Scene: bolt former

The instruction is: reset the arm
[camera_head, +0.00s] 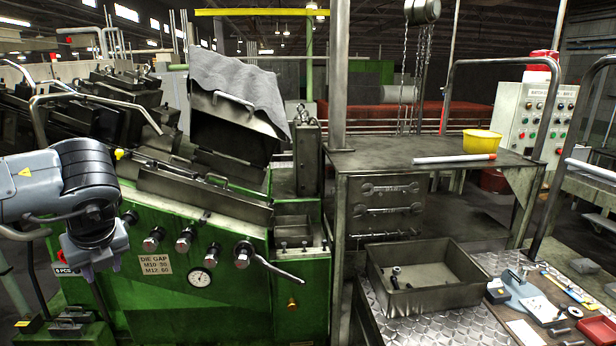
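My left arm (60,185) comes in from the left edge, in front of the green bolt former (225,265). My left gripper (95,262) hangs downward at the arm's end, close in front of the machine's left part. Its fingers are small and dark here, so I cannot tell whether they are open or shut. I see nothing held below it. My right arm and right gripper are not in view.
Knobs, a gauge (200,278) and a lever (275,267) stick out right of the gripper. A raised cover with a grey cloth (240,88) stands above. To the right are a metal bin (430,295), a workbench (400,157) with a yellow bucket (482,143), and a control panel (535,115).

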